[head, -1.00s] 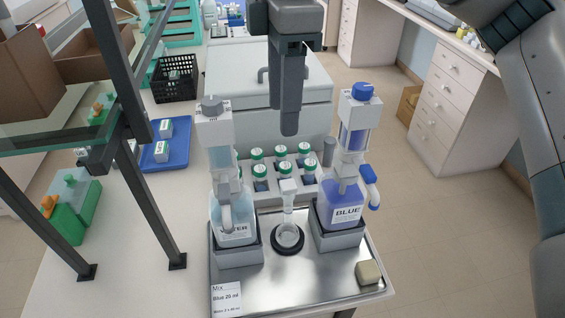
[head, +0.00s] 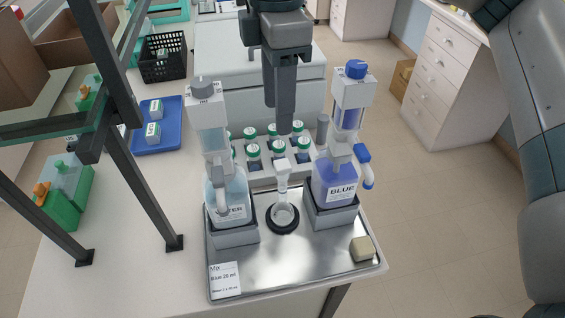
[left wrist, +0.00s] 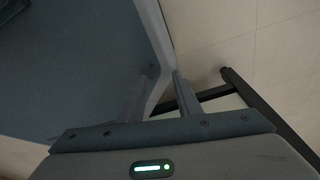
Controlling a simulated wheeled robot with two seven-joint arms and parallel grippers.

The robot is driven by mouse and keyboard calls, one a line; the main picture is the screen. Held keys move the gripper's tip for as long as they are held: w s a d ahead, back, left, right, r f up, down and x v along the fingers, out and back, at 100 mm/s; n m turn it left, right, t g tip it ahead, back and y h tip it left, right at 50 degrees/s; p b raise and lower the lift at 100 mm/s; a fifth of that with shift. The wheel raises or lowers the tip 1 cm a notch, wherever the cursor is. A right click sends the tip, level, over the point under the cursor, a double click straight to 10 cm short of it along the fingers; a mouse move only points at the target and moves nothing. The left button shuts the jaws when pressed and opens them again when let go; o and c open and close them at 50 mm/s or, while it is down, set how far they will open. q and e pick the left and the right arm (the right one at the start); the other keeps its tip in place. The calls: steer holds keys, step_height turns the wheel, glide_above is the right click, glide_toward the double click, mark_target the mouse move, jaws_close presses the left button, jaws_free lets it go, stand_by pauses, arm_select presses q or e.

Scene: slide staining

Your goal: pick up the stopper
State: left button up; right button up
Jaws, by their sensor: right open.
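A small beige block with rounded edges, which looks like the stopper (head: 362,248), lies on the front right corner of the steel tray (head: 300,272). My right gripper (head: 279,122) is open and points down, above and behind the rack of vials, well apart from the stopper. Its fingers overlap in the head view. My left gripper (left wrist: 163,80) shows only in the left wrist view, with its two fingers apart and nothing between them.
A water bottle (head: 228,207) and a blue bottle (head: 335,190) with dispensers flank a clear vessel (head: 284,214) on a black ring. Green-capped vials (head: 277,151) stand behind. A dark frame (head: 140,180) rises at left. The tray's front middle is clear.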

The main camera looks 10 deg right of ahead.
steer(key=p, duration=0.1)
glide_above(277, 165)
step_height(277, 165, down, 7)
steer(key=shift+d+r, duration=0.1)
steer(key=shift+d, duration=0.05)
steer(key=shift+f, duration=0.35)
steer(key=shift+f+p, duration=0.55)
steer(key=shift+f, duration=0.05)
steer(key=shift+a+f+p, duration=0.2)
steer(key=shift+f+p, duration=0.3)
steer(key=shift+f, duration=1.5)
arm_select(q)
steer(key=shift+g, duration=0.5)
steer(key=s, duration=0.1)
steer(key=s+a+r, duration=0.1)
steer(key=s+r, duration=0.1)
steer(key=shift+s+a+r, duration=0.25)
steer(key=shift+s, duration=0.1)
arm_select(e)
steer(key=c, duration=1.1)
